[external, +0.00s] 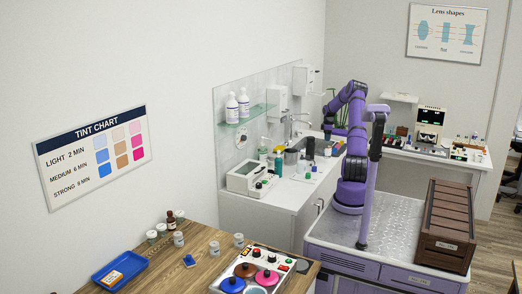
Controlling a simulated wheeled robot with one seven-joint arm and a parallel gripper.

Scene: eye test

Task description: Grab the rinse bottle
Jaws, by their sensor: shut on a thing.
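My gripper (328,130) is at the end of my purple arm, low over the sink end of the white counter. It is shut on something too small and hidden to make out. Two white bottles with purple labels, one on the left (231,109) and one on the right (244,105), stand upright on the glass shelf, apart from my gripper. A teal bottle (278,163) and a darker green bottle (263,155) stand on the counter, left of my gripper. I cannot tell which bottle is the rinse bottle.
A white device (247,180) sits on the counter (289,194). A faucet (290,126) rises behind the sink. Small bottles stand near the counter's front edge. A brown slatted box (446,222) is right of my arm. A wooden table (196,262) with tint pots is in front.

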